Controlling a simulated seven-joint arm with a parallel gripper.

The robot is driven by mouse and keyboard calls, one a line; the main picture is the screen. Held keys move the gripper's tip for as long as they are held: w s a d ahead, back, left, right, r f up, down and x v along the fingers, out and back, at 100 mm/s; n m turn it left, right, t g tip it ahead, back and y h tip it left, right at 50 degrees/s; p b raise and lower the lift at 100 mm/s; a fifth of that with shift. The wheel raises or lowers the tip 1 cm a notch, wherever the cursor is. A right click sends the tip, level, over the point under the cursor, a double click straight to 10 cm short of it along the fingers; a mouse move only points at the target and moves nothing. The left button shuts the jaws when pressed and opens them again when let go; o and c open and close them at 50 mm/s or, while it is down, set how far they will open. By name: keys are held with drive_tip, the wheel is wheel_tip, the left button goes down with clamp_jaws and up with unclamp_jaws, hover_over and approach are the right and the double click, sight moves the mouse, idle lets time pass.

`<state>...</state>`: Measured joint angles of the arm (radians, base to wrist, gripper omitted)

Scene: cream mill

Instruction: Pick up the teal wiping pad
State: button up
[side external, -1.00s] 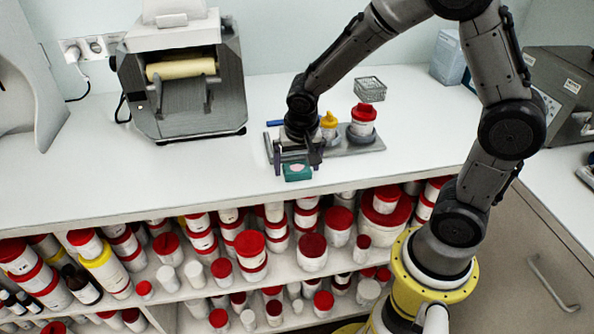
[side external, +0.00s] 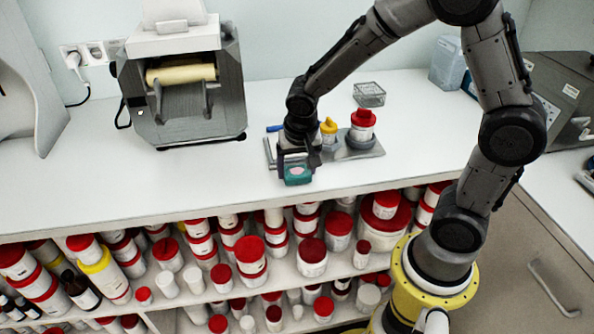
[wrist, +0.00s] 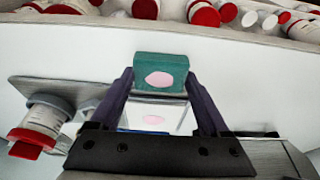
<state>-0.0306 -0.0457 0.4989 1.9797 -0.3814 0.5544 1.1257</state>
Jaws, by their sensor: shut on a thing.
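The teal wiping pad (side external: 298,175) is a small block with a pink oval spot on its face. It is near the front edge of the white counter in the side external view. My gripper (side external: 296,166) is shut on the pad, with a finger on either side of it. In the wrist view the pad (wrist: 161,72) sits between the tips of the two dark fingers (wrist: 160,86). A pale shiny surface below it in that view shows a second pink spot. I cannot tell whether the pad is clear of the counter.
A grey tray (side external: 366,154) behind my gripper holds a red-capped jar (side external: 362,125) and a yellow-topped bottle (side external: 328,127). A wire basket (side external: 369,95) stands behind. A mill with a cream roller (side external: 181,73) is at left. Shelves of red-lidded jars lie below the counter edge.

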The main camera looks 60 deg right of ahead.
wheel_tip(320, 180, up, 2)
drive_tip(key=shift+r, duration=0.2)
drive_tip(key=s+a+r, duration=0.1)
drive_tip(key=s+r, duration=0.9)
drive_tip(key=s, duration=0.4)
drive_tip(key=shift+a, duration=0.2)
